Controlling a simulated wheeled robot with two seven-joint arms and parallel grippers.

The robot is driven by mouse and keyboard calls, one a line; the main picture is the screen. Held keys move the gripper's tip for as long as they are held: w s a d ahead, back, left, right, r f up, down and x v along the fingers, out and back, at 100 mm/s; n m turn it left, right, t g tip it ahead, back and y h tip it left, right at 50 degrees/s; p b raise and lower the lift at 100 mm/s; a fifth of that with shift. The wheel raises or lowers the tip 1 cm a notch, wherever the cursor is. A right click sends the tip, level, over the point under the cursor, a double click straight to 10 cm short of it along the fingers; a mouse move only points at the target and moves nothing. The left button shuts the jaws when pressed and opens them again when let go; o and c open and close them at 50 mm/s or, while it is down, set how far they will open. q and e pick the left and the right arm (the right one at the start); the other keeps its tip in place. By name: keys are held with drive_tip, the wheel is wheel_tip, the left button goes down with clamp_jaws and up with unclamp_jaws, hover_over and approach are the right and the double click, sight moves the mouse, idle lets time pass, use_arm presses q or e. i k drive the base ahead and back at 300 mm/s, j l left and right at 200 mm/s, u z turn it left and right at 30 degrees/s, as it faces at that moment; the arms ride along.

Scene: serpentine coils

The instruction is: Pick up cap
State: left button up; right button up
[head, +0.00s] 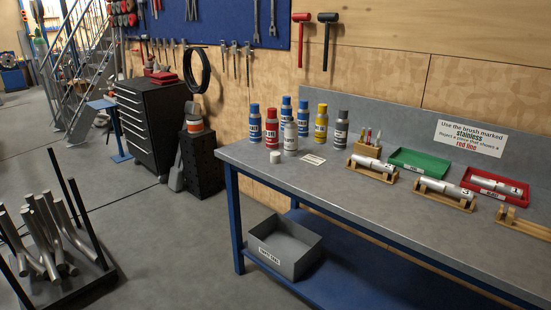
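A small white cap (275,156) lies on the grey workbench top (330,195), near its left end and front edge. It stands apart from the bottles, just in front of a red bottle (271,130) and left of a pale grey bottle (290,139). A small printed card (313,159) lies on the bench to the right of the cap. Neither of my grippers is in the head view.
More bottles, including a yellow one (321,124), stand close behind the cap. To the right are a brush holder (367,149), tube stands, a green tray (420,164) and a red tray (497,187). A grey bin (285,245) sits on the lower shelf.

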sight(274, 156)
drive_tip(key=i+z, duration=0.2)
drive_tip(key=i, duration=0.35)
drive_tip(key=i+j+z, duration=0.15)
drive_tip(key=i, duration=0.45)
drive_tip(key=i+j+z, duration=0.2)
drive_tip(key=i, duration=0.35)
